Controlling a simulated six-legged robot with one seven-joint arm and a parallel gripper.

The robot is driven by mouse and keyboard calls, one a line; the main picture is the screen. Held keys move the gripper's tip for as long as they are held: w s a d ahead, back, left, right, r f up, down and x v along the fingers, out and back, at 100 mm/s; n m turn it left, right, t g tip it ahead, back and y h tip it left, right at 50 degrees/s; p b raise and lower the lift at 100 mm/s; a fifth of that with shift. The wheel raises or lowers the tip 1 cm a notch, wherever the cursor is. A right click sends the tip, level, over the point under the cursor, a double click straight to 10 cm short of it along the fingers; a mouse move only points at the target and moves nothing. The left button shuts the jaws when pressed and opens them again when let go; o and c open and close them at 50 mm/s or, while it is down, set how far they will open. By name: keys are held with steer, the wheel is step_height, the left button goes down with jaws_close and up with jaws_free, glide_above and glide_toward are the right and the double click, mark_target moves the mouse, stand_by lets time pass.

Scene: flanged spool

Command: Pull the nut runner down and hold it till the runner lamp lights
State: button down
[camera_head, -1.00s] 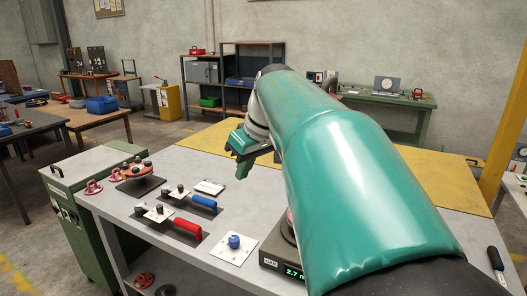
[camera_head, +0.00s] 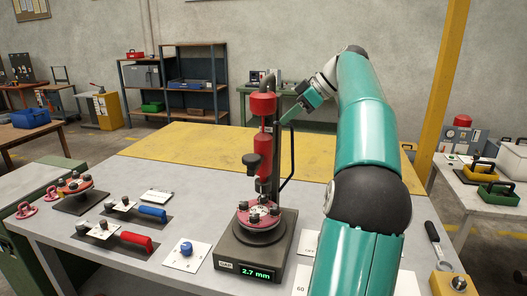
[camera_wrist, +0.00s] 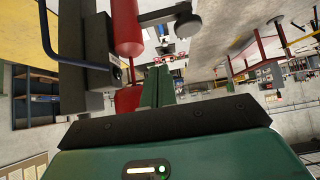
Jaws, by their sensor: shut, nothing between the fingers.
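The nut runner (camera_head: 263,146) is a red body on a dark upright column, with a red cap (camera_head: 262,104) above it and a black-knobbed handle (camera_head: 251,168) on its lower left. It stands above the red flanged spool (camera_head: 259,214), with a visible gap between them. My gripper (camera_head: 286,119) is shut and empty, beside the column near the red cap. In the wrist view its green fingers (camera_wrist: 157,88) are together, with a red cylinder (camera_wrist: 127,28) and a black knob (camera_wrist: 187,25) beyond them. I cannot pick out the runner lamp.
The black base (camera_head: 230,262) reads 2.7 mm in green. A blue-knob plate (camera_head: 186,252), red-handled tool (camera_head: 134,241), blue-handled tool (camera_head: 152,213) and another red flanged piece (camera_head: 76,186) lie to the left. A bent black bar (camera_head: 291,155) runs along the column's right side.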

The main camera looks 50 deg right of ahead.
steer(key=s+f+x, duration=0.1)
steer(key=f+x, duration=0.1)
steer(key=x, duration=1)
steer(key=shift+d+f, duration=0.25)
steer(key=shift+s, duration=0.1)
steer(key=shift+s+f, duration=0.1)
steer(key=shift+f, duration=2.85)
